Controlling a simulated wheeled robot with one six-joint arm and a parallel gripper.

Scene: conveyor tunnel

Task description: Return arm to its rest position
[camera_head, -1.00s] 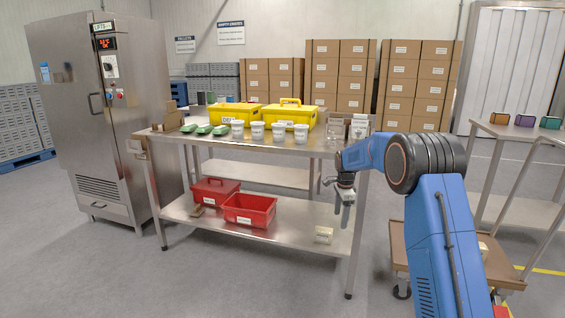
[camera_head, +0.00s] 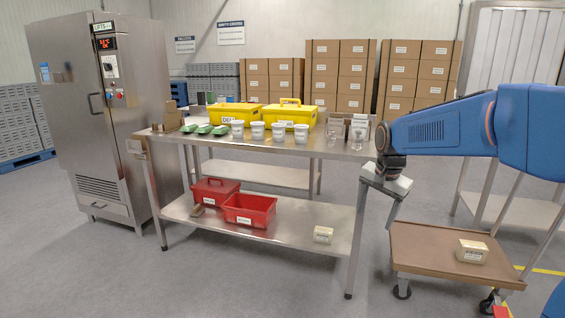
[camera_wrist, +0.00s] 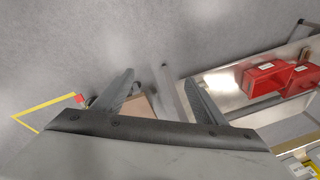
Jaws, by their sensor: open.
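My gripper (camera_head: 380,203) hangs at the right end of the steel table (camera_head: 270,147), just right of its front leg, pointing down. In the wrist view my gripper (camera_wrist: 160,82) has its two fingers spread apart with nothing between them. Beyond the fingers the wrist view shows grey floor, a table leg, part of the brown cart and the lower shelf with red bins (camera_wrist: 265,78). My blue arm reaches in from the right edge of the head view, with its forearm roughly level above the cart.
The brown cart (camera_head: 430,248) stands below my arm with a small labelled box (camera_head: 472,251) on it. White cups, green items and yellow boxes (camera_head: 236,116) stand on the table. A steel cabinet (camera_head: 110,110) is at left. Open floor lies in front.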

